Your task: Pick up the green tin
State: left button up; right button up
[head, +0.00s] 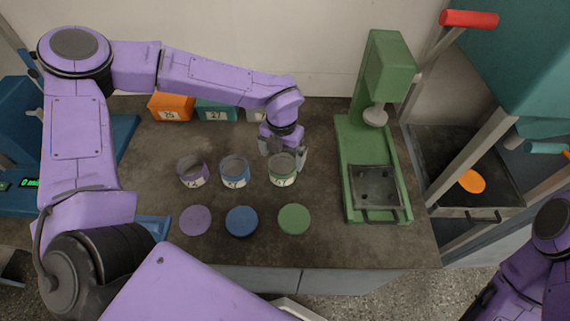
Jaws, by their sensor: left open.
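The green tin (283,174) is a clear-sided cup with a green band and a number label. It stands upright on the dark worktop (320,235), rightmost of three similar tins. My left gripper (286,158) is open, pointing down at the green tin's top, with fingers near its rim. I cannot tell whether the fingers touch it. A green lid (293,219) lies flat in front of the tin. My right arm shows at the lower right edge, but its gripper is out of view.
A purple tin (192,174) and a blue tin (234,172) stand to the left, with a purple lid (195,220) and a blue lid (241,221) in front. Orange (171,107) and teal (216,110) bins are behind. A green press (385,75) stands close on the right.

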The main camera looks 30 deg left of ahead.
aim_at(282, 168)
pick_arm(q)
jog(key=shift+s+f, duration=0.25)
jog(key=shift+f, duration=0.1)
jog(key=f, duration=0.2)
jog(key=f+p, duration=0.1)
jog(key=f, duration=0.1)
jog(key=w+f, duration=0.1)
jog(key=shift+f+p, duration=0.4)
jog(key=shift+s+f, duration=0.1)
jog(key=shift+s, duration=0.25)
jog(key=shift+c, duration=0.7)
jog(key=c, duration=0.8)
pick_arm(e)
jog(key=shift+s+r, duration=0.1)
jog(key=shift+r, duration=0.85)
pick_arm(q)
jog(key=shift+o, duration=0.2)
